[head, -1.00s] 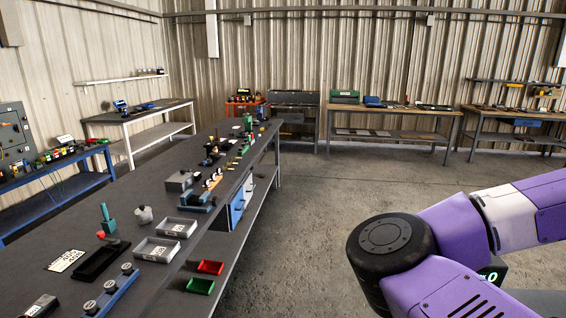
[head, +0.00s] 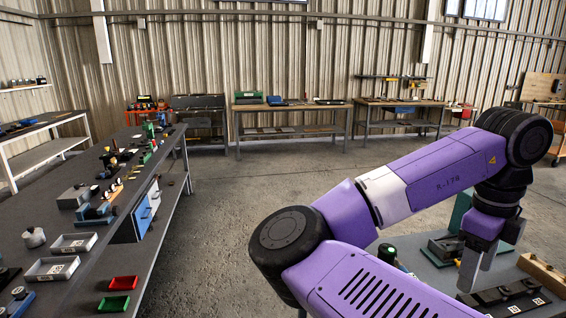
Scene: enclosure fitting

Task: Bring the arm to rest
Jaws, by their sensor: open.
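My purple and white arm reaches across the right half of the head view, bent at a black joint and again at the far right. My gripper (head: 476,268) hangs from the wrist at the lower right, its grey fingers pointing down. It is open, with nothing visible between the fingers. It is over or in front of a grey bench (head: 428,268); its exact height above the bench I cannot tell.
Near the gripper are a grey fixture (head: 446,247), a row of dark blocks (head: 508,291) and a wooden strip (head: 541,272). The left bench holds a red bin (head: 123,283), a green bin (head: 114,304) and grey trays (head: 74,243). Open concrete floor (head: 235,200) lies between the benches.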

